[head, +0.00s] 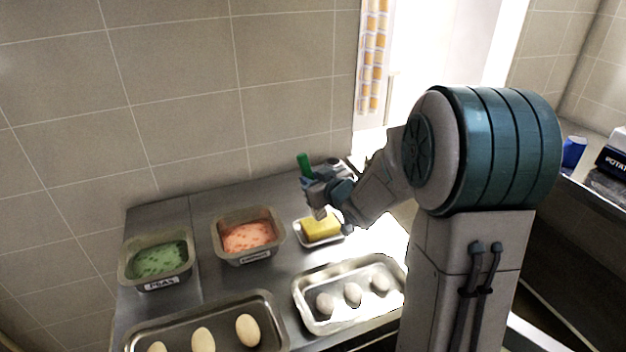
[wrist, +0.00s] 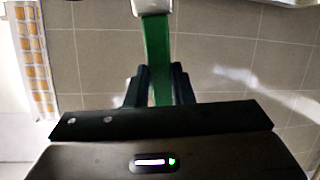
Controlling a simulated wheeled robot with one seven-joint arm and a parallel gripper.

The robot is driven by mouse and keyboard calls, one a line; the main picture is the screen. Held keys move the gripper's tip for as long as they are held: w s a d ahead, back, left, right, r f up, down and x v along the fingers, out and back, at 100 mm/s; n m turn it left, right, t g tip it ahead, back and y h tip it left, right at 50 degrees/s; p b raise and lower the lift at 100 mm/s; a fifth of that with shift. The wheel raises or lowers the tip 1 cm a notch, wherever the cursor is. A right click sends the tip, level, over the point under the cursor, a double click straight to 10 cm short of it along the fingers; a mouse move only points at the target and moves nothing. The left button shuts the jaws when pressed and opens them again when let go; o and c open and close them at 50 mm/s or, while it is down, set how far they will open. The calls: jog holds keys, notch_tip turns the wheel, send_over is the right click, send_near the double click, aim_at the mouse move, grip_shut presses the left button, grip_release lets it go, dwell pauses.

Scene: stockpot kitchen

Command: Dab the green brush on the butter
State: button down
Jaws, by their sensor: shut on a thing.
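The green brush (head: 304,163) is in my gripper (head: 318,190), its handle rising above the fingers in the head view. Its pale end points down, just over the butter; I cannot tell whether it touches. In the wrist view, the green handle (wrist: 157,55) runs between the two dark fingers of my gripper (wrist: 158,86), which are shut on it. The butter (head: 322,229) is a yellow block on a small white dish (head: 300,240), directly below my gripper. The butter is not in the wrist view.
A pan labelled peas (head: 126,270) and a pan of orange food (head: 218,243) stand left of the butter. A tiled wall (head: 180,90) is behind.

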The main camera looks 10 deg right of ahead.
aim_at(306, 156)
jog(key=shift+f+b, duration=0.5)
jog(key=shift+f, duration=0.05)
dwell(1.4)
jog(key=shift+r+p, duration=2.95)
jog(key=shift+r, duration=0.65)
